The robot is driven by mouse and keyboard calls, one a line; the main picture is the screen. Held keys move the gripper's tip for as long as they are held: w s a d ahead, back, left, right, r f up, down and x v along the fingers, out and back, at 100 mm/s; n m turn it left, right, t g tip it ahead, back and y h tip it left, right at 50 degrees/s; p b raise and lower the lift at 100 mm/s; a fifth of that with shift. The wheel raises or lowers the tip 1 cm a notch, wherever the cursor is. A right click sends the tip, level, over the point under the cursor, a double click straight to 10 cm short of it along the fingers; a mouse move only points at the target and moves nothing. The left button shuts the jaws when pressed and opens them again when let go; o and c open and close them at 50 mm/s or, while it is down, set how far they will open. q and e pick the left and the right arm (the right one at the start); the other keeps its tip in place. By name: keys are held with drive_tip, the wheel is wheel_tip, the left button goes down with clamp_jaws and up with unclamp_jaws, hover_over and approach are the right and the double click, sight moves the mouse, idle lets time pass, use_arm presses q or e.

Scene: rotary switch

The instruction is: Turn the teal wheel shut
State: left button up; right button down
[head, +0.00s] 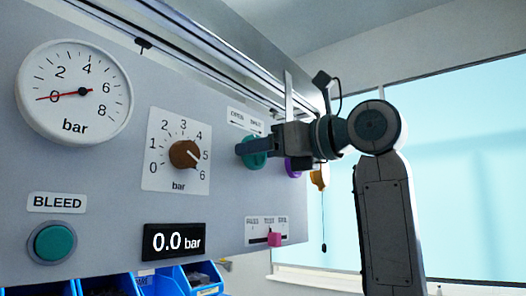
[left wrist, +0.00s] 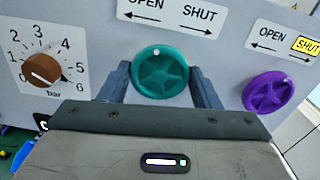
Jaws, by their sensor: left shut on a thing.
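The teal wheel (left wrist: 160,72) is a round, five-spoked handwheel on the grey panel, with a white dot near the top of its rim. A label (left wrist: 172,14) above it reads OPEN to the left and SHUT to the right. My left gripper (head: 253,146) is shut on the wheel, one finger on each side of the rim. In the head view the teal wheel (head: 254,160) is partly hidden behind the fingers. My right gripper is not in view.
A purple wheel (left wrist: 268,91) is close on the right, its SHUT label yellow. A brown knob (head: 185,154) is to the left, with a gauge (head: 74,93) near 0. The display (head: 174,242) reads 0.0 bar. A teal BLEED button (head: 54,243) and pink slider (head: 274,239) sit lower.

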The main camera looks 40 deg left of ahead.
use_arm(q)
drive_tip(key=shift+f+m, duration=0.2)
drive_tip(key=shift+m, duration=1.5)
drive_tip(key=o, duration=1)
drive_tip(key=shift+r, duration=0.1)
drive_tip(key=shift+d, duration=0.1)
drive_tip(key=w+d+b, duration=0.1)
drive_tip(key=d+b, duration=0.2)
drive_tip(key=d, duration=0.7)
drive_tip(key=shift+w+d+b, duration=0.15)
drive_tip(key=shift+d+b, duration=0.2)
